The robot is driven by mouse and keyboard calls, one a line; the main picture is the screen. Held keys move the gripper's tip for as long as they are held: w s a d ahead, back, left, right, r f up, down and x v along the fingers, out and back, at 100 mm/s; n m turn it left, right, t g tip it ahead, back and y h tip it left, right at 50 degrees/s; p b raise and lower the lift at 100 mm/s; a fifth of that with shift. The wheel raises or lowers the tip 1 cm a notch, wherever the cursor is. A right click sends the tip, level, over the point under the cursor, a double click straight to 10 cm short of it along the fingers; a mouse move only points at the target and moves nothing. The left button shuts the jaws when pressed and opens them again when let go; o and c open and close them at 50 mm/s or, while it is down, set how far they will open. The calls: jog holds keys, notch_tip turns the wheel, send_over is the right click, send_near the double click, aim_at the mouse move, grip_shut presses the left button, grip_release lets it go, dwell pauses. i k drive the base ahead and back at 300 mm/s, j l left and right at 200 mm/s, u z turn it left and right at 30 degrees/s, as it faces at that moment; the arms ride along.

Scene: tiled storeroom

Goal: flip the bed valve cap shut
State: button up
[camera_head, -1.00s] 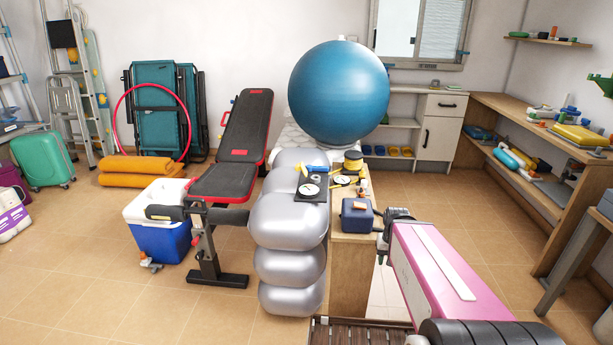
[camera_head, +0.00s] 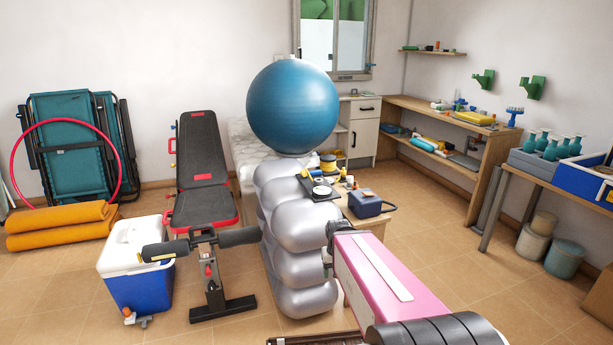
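The silver inflated bed (camera_head: 300,221) stands as a bulging stack in the middle of the view. A dark plate with a round white disc (camera_head: 322,190) lies on its top right. The disc may be the valve or a gauge; I cannot make out a cap or its position. My pink arm reaches in from the bottom right. The dark end of my arm, with my gripper (camera_head: 338,230), is just right of the bed and below the plate. Its fingers are too small and hidden to tell whether they are open, and I see nothing held.
A large blue ball (camera_head: 292,106) rests behind the bed. A low wooden table (camera_head: 372,229) beside it bears a dark blue box (camera_head: 367,204) and small items. A weight bench (camera_head: 204,205) and cooler (camera_head: 137,270) stand left. Floor is clear at the lower right.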

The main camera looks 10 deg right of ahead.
aim_at(305, 172)
jog(key=k+j, duration=0.25)
jog(key=k+j+z, duration=0.1)
jog(key=k+j, duration=0.15)
jog(key=k, duration=0.65)
jog(key=i+j+u, duration=0.25)
jog(key=i, duration=0.65)
jog(key=i+u, duration=0.25)
jog(key=i, duration=0.6)
